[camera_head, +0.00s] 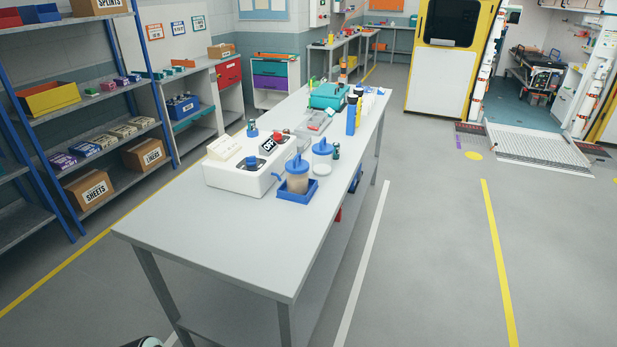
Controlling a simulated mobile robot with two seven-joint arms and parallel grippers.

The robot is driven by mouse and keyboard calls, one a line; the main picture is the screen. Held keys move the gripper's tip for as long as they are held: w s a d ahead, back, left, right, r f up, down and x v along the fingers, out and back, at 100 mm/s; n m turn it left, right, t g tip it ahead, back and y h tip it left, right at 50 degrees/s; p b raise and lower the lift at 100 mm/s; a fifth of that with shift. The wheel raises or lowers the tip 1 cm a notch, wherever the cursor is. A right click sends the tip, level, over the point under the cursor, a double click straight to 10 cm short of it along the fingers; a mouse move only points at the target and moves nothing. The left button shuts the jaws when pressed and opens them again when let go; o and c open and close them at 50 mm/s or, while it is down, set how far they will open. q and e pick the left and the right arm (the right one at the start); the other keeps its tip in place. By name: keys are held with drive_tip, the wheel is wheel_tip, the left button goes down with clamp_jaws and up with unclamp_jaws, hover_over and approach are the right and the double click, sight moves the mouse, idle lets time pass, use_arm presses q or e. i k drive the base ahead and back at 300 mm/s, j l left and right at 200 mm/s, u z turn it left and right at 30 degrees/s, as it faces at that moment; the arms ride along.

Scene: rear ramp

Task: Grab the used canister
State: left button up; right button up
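A canister (298,183) with a blue lid and cloudy brownish contents stands upright in a blue tray (307,216) on the long grey table. A blue spout or tube sticks out at its left. A second blue-lidded canister (322,156), pale and clear-looking, stands just behind it to the right. A white device (237,180) with a dark round port and a sign reading OFF sits directly left of the tray.
The near part of the grey table (215,235) is bare. Behind the canisters are a teal case (328,96), blue bottles (351,115) and small items. Shelves (100,135) with boxes stand left. Open floor lies right, with a ramp (536,147) beyond.

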sight(297, 170)
drive_tip(key=i+l+u, duration=0.1)
drive_tip(key=l, duration=0.45)
drive_tip(key=i+l+u, duration=0.15)
drive_tip(key=l, duration=0.35)
drive_tip(key=i+l+u, duration=0.1)
drive_tip(key=l, duration=0.25)
drive_tip(key=i+l+u, duration=0.1)
drive_tip(key=i+l, duration=0.15)
drive_tip(key=i+l+u, duration=0.1)
drive_tip(key=l, duration=0.3)
